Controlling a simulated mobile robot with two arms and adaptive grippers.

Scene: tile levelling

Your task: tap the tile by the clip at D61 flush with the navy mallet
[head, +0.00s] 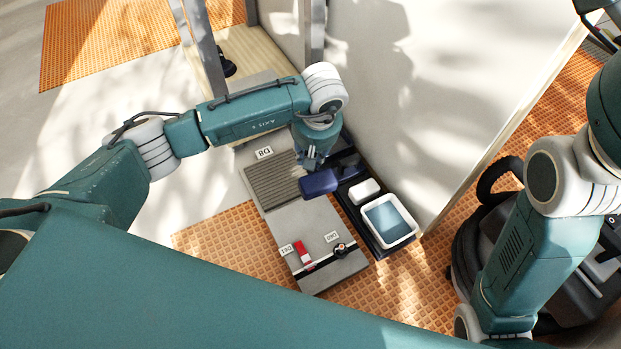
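A long grey tile panel (290,227) lies on the orange mat, with a ribbed section at its far end. A navy block (318,183), looking like the mallet's head, is at the panel's right edge by the black tray. My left gripper (310,161) points down right above this block; its fingertips are partly hidden, so its grip is unclear. My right gripper is out of view; only the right arm shows.
A black tray (377,243) beside the panel holds a white block (364,191), a white tub (390,221) with blue content and dark items. A pale wall panel (390,100) stands behind. A black hose and case (575,265) are at right.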

